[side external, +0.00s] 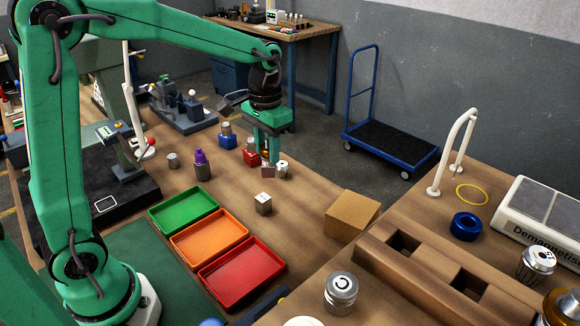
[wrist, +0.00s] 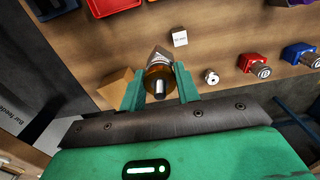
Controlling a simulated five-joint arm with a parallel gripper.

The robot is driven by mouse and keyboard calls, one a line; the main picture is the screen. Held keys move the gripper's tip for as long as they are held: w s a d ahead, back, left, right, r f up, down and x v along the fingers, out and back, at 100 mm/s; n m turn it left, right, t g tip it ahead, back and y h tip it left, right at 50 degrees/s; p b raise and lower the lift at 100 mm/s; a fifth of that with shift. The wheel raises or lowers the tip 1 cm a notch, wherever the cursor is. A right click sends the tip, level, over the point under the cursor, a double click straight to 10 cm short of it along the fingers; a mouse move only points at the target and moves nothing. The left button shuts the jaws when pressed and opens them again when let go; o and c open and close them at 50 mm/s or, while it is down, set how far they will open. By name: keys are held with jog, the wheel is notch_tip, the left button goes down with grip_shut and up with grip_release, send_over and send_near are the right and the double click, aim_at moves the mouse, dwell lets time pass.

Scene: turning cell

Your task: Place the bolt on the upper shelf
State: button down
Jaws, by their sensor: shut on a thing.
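My gripper (side external: 267,159) points down over the wooden bench, shut on a small metal piece with an orange-brown band, which I take for the bolt (side external: 268,172). In the wrist view the bolt (wrist: 159,87) sits between the two green fingers of my gripper (wrist: 159,80), with a silver end toward the camera and a grey, angular end beyond the band. Whether it touches the bench is hard to tell. I cannot make out an upper shelf in either view.
Beside the gripper are a small silver cylinder (side external: 282,172) and red (side external: 251,157) and blue (side external: 227,140) holders. A pale labelled block (side external: 263,204), cardboard box (side external: 352,214) and green (side external: 184,209), orange (side external: 209,237) and red (side external: 241,273) trays lie nearer. Bench between block and box is clear.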

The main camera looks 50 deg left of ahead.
jog(key=shift+s+f, duration=0.15)
jog(key=shift+f, duration=0.05)
notch_tip(320, 180, up, 24)
jog(key=s+d+m, duration=0.2)
jog(key=d+m, duration=0.3)
jog(key=d, duration=1.8)
jog(key=s+d+m, duration=0.2)
jog(key=s+d, duration=0.4)
jog(key=d, duration=0.3)
jog(key=s+d+m, duration=0.2)
jog(key=s+d, duration=0.5)
jog(key=d, duration=0.2)
jog(key=shift+w+f, duration=0.15)
jog(key=shift+f, duration=1.1)
jog(key=shift+w+f, duration=0.15)
jog(key=shift+f, duration=1.05)
